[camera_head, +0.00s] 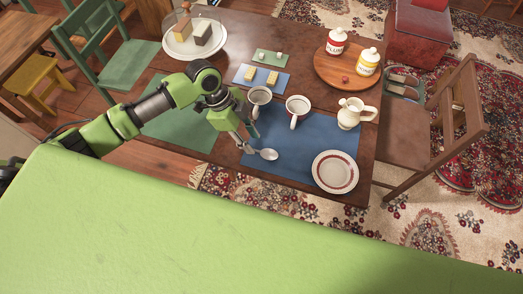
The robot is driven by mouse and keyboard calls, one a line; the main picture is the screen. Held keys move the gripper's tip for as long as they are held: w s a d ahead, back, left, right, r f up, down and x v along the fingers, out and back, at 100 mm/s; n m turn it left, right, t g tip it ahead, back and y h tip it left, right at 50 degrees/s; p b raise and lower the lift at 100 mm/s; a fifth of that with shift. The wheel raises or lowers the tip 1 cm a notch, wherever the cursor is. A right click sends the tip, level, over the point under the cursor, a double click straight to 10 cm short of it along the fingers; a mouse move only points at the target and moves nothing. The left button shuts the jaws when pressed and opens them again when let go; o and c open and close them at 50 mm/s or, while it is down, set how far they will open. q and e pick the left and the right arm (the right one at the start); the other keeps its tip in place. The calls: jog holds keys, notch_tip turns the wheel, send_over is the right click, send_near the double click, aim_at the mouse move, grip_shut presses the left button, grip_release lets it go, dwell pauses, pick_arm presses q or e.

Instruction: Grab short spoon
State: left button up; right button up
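A short silver spoon (269,154) lies on the blue mat at the near edge of the table, its bowl toward the right. Its handle runs up and left to my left gripper. My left gripper (248,139) points down at the handle, with its two fingers apart. It looks open, one finger on each side of the handle's end. Whether the fingers touch the handle is too small to tell. My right gripper is not in view.
On the blue mat (318,136) stand two mugs (259,96) (297,108), a cream pitcher (352,113) and a red-rimmed plate (335,172). A round wooden tray (330,74) holds two jars. A wooden chair (425,140) stands at the right. The green mat (185,125) is partly under my arm.

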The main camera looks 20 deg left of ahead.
aim_at(257, 150)
pick_arm(q)
jog(key=x, duration=0.3)
jog(key=shift+s+f, duration=0.25)
jog(key=shift+f, duration=0.2)
grip_shut()
